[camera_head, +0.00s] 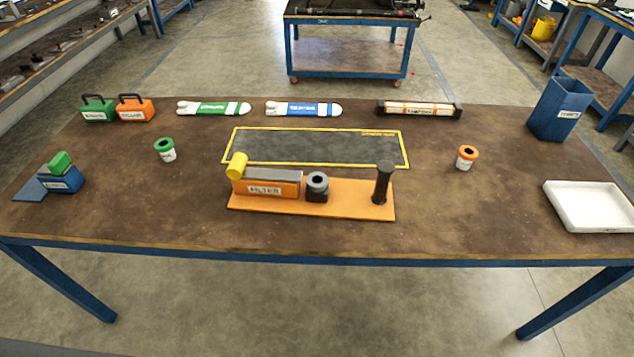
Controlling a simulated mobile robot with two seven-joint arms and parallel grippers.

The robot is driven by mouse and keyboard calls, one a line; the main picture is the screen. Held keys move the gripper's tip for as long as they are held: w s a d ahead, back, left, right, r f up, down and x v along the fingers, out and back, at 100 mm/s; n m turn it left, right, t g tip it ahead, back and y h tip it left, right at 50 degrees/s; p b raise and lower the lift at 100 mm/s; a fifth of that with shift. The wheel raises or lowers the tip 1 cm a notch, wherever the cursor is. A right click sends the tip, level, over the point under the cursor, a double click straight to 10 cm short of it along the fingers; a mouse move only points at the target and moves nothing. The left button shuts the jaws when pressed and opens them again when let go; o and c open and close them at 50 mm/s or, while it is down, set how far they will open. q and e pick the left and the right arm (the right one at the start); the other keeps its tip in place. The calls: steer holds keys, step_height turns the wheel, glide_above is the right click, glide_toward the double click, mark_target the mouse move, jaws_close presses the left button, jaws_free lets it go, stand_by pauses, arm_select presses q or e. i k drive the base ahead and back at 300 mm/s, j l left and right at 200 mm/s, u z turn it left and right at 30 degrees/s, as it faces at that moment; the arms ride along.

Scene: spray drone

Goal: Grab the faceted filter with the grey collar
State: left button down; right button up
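A small dark piece with a grey ring-shaped collar (317,187) stands upright on the orange fixture base (345,207) at the table's front middle. Whether its body is faceted is too small to tell. A white cup-like piece with a green collar (166,150) stands upright at the left. A similar white piece with an orange collar (467,157) stands at the right. Neither of my grippers is in view.
The fixture also carries a labelled block with a yellow cylinder (237,165) and a black post (383,183). A yellow-edged dark mat (320,147) lies behind. A blue bin (560,108) and white tray (590,206) stand right; a blue-green item (60,175) stands left.

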mark_target(317, 181)
steer(key=l+u, duration=0.35)
steer(key=l, duration=0.6)
steer(key=l+u, duration=0.3)
steer(key=l, duration=0.6)
